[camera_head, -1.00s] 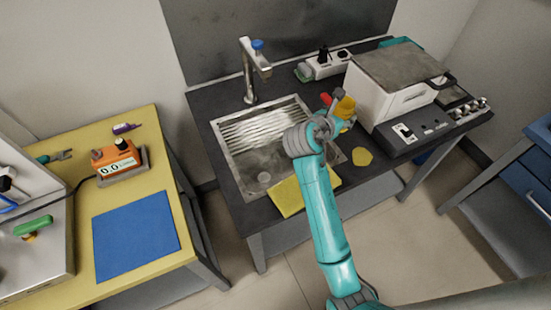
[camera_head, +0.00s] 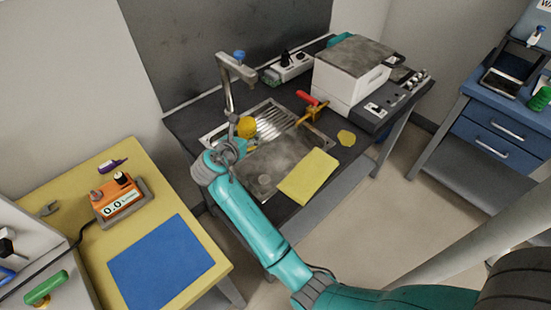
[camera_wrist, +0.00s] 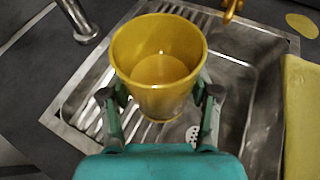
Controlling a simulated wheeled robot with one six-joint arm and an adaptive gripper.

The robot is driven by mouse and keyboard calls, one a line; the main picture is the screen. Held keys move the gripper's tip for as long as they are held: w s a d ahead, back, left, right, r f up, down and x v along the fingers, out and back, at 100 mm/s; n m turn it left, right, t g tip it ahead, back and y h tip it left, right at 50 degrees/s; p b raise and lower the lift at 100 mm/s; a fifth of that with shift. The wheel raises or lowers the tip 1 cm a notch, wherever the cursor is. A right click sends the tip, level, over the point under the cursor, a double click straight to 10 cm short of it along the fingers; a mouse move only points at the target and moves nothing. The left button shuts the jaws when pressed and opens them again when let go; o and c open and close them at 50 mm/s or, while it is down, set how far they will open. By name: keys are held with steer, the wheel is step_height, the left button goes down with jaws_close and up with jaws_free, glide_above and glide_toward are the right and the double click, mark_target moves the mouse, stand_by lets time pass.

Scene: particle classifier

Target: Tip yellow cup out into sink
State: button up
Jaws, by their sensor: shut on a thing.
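The yellow cup (camera_wrist: 160,95) is held between the two fingers of my gripper (camera_wrist: 160,100) in the wrist view. Its open mouth faces the camera, and a yellow content shows inside at the bottom. In the head view the cup (camera_head: 246,127) is at the end of my arm, over the left part of the sink, with my gripper (camera_head: 236,137) partly hiding it. The steel sink (camera_head: 283,158) has a ribbed drainer part at the back and a basin in front. The drain (camera_wrist: 192,134) shows below the cup in the wrist view.
The tap (camera_head: 229,85) stands behind the sink, close to the cup. A clamp with a red handle (camera_head: 308,98) is at the sink's right edge. A yellow cloth (camera_head: 308,176) lies over the front right edge. A white box device (camera_head: 350,75) stands to the right.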

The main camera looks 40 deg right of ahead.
steer(key=shift+w+a, duration=0.1)
steer(key=shift+a, duration=0.1)
steer(key=shift+d, duration=0.15)
steer(key=shift+s+d+r+m+t+y, duration=0.3)
steer(key=shift+s+m, duration=0.2)
steer(key=shift+m, duration=0.2)
steer(key=shift+s+d+f+m+t+y, duration=0.3)
steer(key=shift+s+f+m+t, duration=0.1)
steer(key=shift+m, duration=0.2)
steer(key=shift+s+d+r+m+t+y, duration=0.3)
steer(key=shift+s+r+m+t, duration=0.1)
steer(key=shift+s+m+t, duration=0.15)
steer(key=shift+s+d+f+m+t, duration=0.25)
steer(key=shift+s+d+f+m, duration=0.1)
steer(key=shift+m, duration=0.3)
steer(key=shift+s+r+m+t+y, duration=0.1)
steer(key=shift+r+m+t+y, duration=0.2)
steer(key=shift+r+m+y, duration=0.15)
